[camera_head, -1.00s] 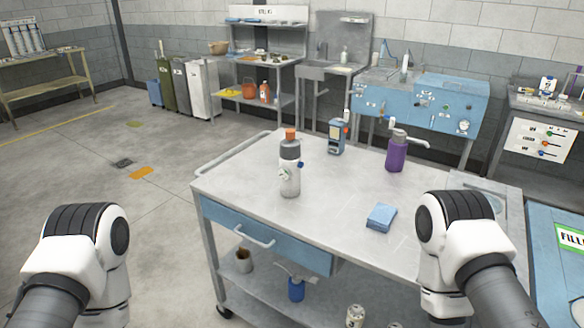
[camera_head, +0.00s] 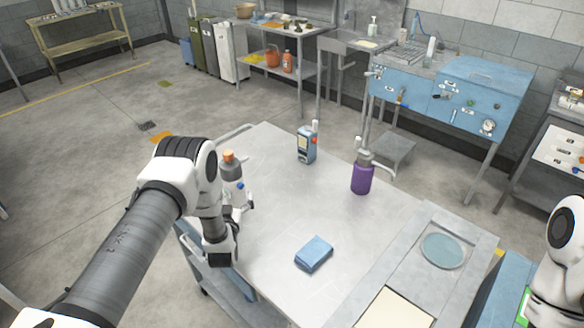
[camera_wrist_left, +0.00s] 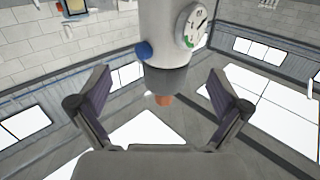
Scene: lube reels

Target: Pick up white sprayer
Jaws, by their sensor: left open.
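The white sprayer (camera_head: 231,187) is a white bottle with a grey shoulder and an orange top. It stands upright near the left edge of the cart top, partly hidden by my left arm. In the left wrist view it appears upside down, with its white body (camera_wrist_left: 166,28), a round gauge and a blue knob. My left gripper (camera_head: 238,207) is beside the bottle, open. In the wrist view its two fingers (camera_wrist_left: 160,78) are spread on either side of the bottle, with gaps visible. My right gripper is out of view.
The cart top (camera_head: 270,215) also holds a blue-grey handheld device (camera_head: 306,145), a purple bottle (camera_head: 361,178) and a folded blue cloth (camera_head: 314,254). A tray area with a round blue dish (camera_head: 443,251) is at right.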

